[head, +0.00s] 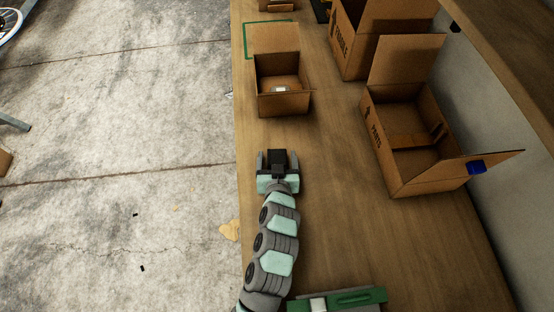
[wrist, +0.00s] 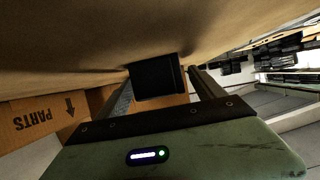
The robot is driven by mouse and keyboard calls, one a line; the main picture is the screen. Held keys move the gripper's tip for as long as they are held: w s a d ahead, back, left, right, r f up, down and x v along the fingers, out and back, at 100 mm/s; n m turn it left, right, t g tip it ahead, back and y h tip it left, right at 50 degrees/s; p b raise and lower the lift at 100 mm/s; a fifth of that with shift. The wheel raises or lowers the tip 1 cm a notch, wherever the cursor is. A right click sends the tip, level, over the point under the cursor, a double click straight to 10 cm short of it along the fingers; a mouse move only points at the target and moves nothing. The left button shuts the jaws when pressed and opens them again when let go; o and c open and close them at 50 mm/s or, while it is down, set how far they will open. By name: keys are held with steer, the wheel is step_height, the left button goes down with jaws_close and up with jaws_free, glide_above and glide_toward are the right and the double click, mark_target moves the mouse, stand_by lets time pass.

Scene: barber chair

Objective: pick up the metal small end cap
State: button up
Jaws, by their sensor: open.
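My gripper (head: 277,154) is low over the wooden table in the head view, its two grey fingers apart and pointing toward the small open box. A black block (head: 277,162) shows between the fingers; the wrist view also shows it (wrist: 157,78) there, close to the table surface. I cannot tell whether the fingers touch it. I cannot clearly make out the metal small end cap. A small pale item (head: 280,90) lies in the small cardboard box (head: 284,106) ahead of my gripper, too small to identify.
A larger open box marked PARTS (head: 388,158) stands to the right, with another cardboard box (head: 350,50) behind it. A green tray-like object (head: 350,299) with a metallic piece lies at the near edge. The table between gripper and PARTS box is clear.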

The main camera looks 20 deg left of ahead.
steer(key=c, duration=1.5)
steer(key=shift+r, duration=0.15)
steer(key=shift+c, duration=0.2)
